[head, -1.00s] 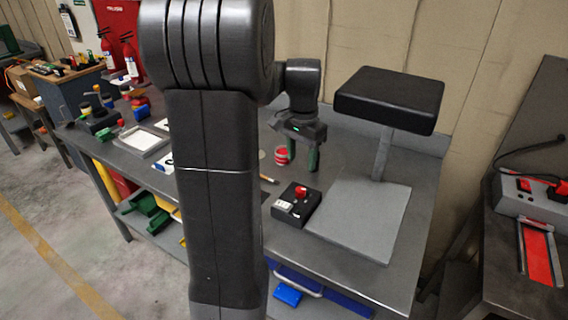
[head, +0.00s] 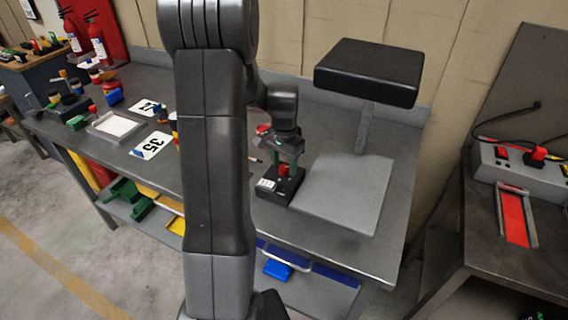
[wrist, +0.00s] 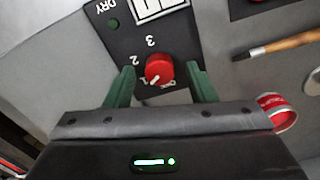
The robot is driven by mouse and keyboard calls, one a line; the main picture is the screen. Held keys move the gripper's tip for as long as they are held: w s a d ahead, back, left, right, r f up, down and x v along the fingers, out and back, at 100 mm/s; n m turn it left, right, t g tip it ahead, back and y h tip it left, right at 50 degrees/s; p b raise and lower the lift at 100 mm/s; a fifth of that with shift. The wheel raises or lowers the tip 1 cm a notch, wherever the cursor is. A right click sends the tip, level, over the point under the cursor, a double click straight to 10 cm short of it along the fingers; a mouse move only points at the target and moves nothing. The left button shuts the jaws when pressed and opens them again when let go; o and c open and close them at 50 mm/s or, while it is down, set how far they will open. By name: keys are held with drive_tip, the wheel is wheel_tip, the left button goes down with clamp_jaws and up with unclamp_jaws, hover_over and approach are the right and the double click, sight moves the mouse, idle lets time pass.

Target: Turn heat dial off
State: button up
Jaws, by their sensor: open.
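The heat dial (wrist: 159,69) is a red knob on a black control box (head: 270,190), with 2 and 3 marked beside it in the wrist view. Its white pointer line aims at the lower left, by a mark partly hidden by the knob and finger. The red dial (head: 284,170) also shows in the head view. My gripper (wrist: 160,84) is open, with one green finger on each side of the dial and a visible gap on each side. In the head view my gripper (head: 287,165) is just above the box, pointing down.
A grey plate stand (head: 345,195) with a raised black pad (head: 368,70) stands right of the box. A brush with a wooden handle (wrist: 290,42) and a red-and-white tin (wrist: 278,108) lie near my gripper. Number cards (head: 152,146) lie to the left.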

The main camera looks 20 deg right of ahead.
drive_tip(key=shift+f, duration=0.35)
drive_tip(key=c, duration=1)
drive_tip(key=shift+o, duration=0.2)
drive_tip(key=shift+n, duration=0.3)
drive_tip(key=n+b, duration=0.1)
drive_tip(key=n, duration=0.4)
drive_tip(key=shift+n, duration=0.3)
drive_tip(key=n+b, duration=0.1)
drive_tip(key=n, duration=0.4)
drive_tip(key=shift+n, duration=0.3)
